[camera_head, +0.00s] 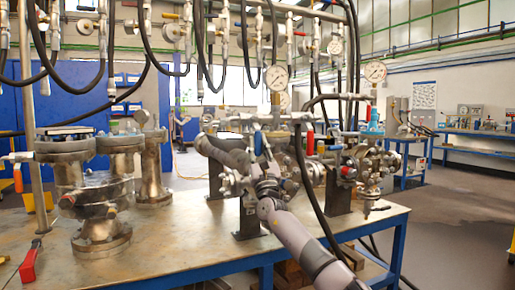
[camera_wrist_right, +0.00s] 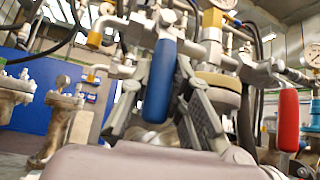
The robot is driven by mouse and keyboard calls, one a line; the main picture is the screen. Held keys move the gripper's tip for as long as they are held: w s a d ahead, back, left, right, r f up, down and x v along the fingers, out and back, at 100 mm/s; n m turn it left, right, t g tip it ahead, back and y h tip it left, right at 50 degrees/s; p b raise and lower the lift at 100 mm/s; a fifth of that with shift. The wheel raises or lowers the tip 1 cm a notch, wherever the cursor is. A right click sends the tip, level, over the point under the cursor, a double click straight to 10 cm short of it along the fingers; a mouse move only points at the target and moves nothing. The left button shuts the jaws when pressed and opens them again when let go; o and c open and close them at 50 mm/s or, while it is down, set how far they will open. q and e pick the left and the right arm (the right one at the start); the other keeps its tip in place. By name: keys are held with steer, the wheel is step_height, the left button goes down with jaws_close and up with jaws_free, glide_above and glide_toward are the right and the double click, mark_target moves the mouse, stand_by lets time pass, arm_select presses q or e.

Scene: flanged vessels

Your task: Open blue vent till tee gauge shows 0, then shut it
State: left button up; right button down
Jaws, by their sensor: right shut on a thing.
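The blue vent handle (camera_head: 258,143) is on the pipework at the middle of the bench. In the right wrist view the blue handle (camera_wrist_right: 160,82) hangs down between my right gripper's fingers. My right gripper (camera_head: 264,168) is shut on this handle; its fingers (camera_wrist_right: 164,98) flank it in the wrist view. One round white gauge (camera_head: 276,77) stands above the handle and another gauge (camera_head: 375,71) stands further right. I cannot tell which is the tee gauge, and their needles are too small to read. My left gripper is not in view.
A red handle (camera_head: 310,138) hangs just right of the blue one and shows in the wrist view (camera_wrist_right: 288,120). Black hoses (camera_head: 302,175) pass close by. Flanged vessels (camera_head: 95,205) stand on the left of the bench (camera_head: 180,250). Bare bench top lies in front of the pipework.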

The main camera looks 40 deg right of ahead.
stand_by(0.3)
steer(key=c, duration=1.5)
jaws_free()
steer(key=shift+o, duration=0.2)
steer(key=shift+f, duration=0.1)
steer(key=v, duration=1.2)
steer(key=shift+d, duration=0.1)
